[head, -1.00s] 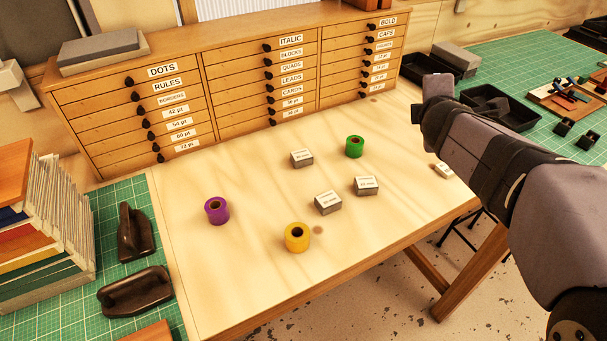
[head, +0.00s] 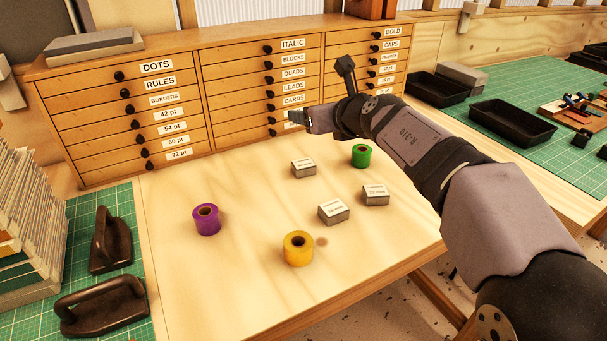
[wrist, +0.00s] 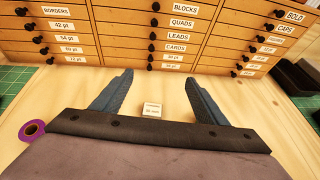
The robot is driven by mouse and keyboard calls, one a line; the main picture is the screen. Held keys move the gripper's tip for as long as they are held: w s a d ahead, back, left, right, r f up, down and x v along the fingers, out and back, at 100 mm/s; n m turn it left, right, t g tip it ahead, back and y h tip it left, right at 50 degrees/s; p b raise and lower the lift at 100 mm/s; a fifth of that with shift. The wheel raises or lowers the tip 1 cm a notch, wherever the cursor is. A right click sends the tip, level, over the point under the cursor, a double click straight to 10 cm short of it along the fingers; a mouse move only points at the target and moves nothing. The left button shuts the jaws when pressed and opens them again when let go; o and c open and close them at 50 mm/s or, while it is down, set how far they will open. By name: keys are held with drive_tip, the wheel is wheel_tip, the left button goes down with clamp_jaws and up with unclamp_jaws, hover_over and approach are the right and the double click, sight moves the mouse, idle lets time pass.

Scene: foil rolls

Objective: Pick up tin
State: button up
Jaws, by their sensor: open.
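Nothing in view is plainly marked as a tin. Three small grey blocks with white labelled tops lie on the pale wooden table: a back one (head: 303,169), a front one (head: 333,212) and a right one (head: 375,195). Foil rolls stand around them: purple (head: 207,220), yellow (head: 298,249) and green (head: 361,156). My gripper (head: 298,117) is above the table's back, before the drawers. In the wrist view my gripper (wrist: 158,77) is open and empty, and one labelled block (wrist: 152,110) shows below, between its fingers. The purple roll (wrist: 33,131) is at left.
A wooden drawer cabinet (head: 230,105) stands along the table's back edge. Two dark hand tools (head: 104,305) lie on the green mat at left. Black trays (head: 512,122) are on the right mat.

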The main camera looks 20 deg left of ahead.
approach(305, 166)
drive_tip(key=x, duration=0.3)
drive_tip(key=shift+w+d+f, duration=0.1)
drive_tip(key=shift+w+f, duration=0.1)
drive_tip(key=shift+f, duration=0.15)
drive_tip(key=shift+p+x, duration=0.35)
drive_tip(key=shift+x, duration=0.75)
drive_tip(key=shift+r, duration=0.1)
drive_tip(key=p+x, duration=0.2)
drive_tip(key=x, duration=0.1)
drive_tip(key=shift+w+a+r, duration=0.1)
drive_tip(key=shift+w+a, duration=0.05)
drive_tip(key=shift+a, duration=0.15)
drive_tip(key=shift+x, duration=0.85)
drive_tip(key=c, duration=1.2)
